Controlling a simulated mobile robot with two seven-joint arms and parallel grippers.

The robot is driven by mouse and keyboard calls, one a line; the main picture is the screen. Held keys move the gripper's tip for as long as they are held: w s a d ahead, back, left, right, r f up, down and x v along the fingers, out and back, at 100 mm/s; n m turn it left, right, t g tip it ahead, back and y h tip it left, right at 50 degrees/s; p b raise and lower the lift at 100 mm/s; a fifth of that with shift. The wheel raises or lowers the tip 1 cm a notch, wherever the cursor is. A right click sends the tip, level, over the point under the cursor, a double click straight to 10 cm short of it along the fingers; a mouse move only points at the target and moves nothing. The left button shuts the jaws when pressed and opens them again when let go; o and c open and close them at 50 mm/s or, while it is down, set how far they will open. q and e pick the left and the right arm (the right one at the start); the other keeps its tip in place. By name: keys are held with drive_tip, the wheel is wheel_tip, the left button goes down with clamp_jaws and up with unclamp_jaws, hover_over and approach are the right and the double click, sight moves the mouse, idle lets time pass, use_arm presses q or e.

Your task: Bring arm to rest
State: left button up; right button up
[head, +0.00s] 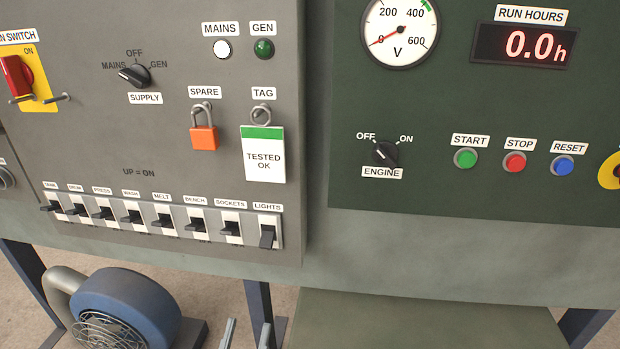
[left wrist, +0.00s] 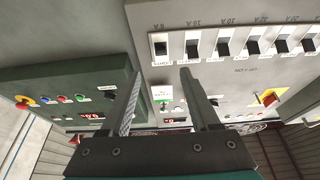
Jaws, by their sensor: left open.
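My left gripper (head: 247,333) shows only by its two grey fingertips at the bottom edge of the head view, below the switch panel. In the left wrist view the left gripper (left wrist: 162,74) has its fingers well apart with nothing between them. It points toward the grey switch panel (head: 70,150), which looks upside down in that view, and touches nothing that I can see. The LIGHTS switch (head: 267,237) is the rightmost in a row of black switches; its lever hangs lower than the others. My right gripper is in neither view.
The dark green engine panel (head: 480,100) stands to the right, with its gauge reading zero and run hours at 0.0. An orange padlock (head: 203,138) and a TESTED OK tag (head: 264,160) hang on the grey panel. A blue blower (head: 125,305) sits below left.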

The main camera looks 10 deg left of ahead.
use_arm(q)
drive_tip(key=s+a+f+m+g+p, duration=0.1)
drive_tip(key=s+f+g+p, duration=0.4)
drive_tip(key=f, duration=0.7)
drive_tip(key=s+f+g, duration=0.3)
drive_tip(key=f+g, duration=0.3)
drive_tip(key=f, duration=0.5)
drive_tip(key=s+a+f+g+p, duration=0.1)
drive_tip(key=s+a+f+g, duration=0.1)
drive_tip(key=s, duration=0.4)
drive_tip(key=s+a+f+g+y+p, duration=0.1)
drive_tip(key=s+a+f+g, duration=0.2)
drive_tip(key=s, duration=0.3)
drive_tip(key=s+a+f+m+g+p, duration=0.1)
drive_tip(key=s+a+f+g, duration=0.2)
drive_tip(key=s, duration=0.3)
drive_tip(key=shift+s+f+g, duration=0.3)
drive_tip(key=shift+f+g, duration=0.2)
drive_tip(key=shift+f, duration=0.35)
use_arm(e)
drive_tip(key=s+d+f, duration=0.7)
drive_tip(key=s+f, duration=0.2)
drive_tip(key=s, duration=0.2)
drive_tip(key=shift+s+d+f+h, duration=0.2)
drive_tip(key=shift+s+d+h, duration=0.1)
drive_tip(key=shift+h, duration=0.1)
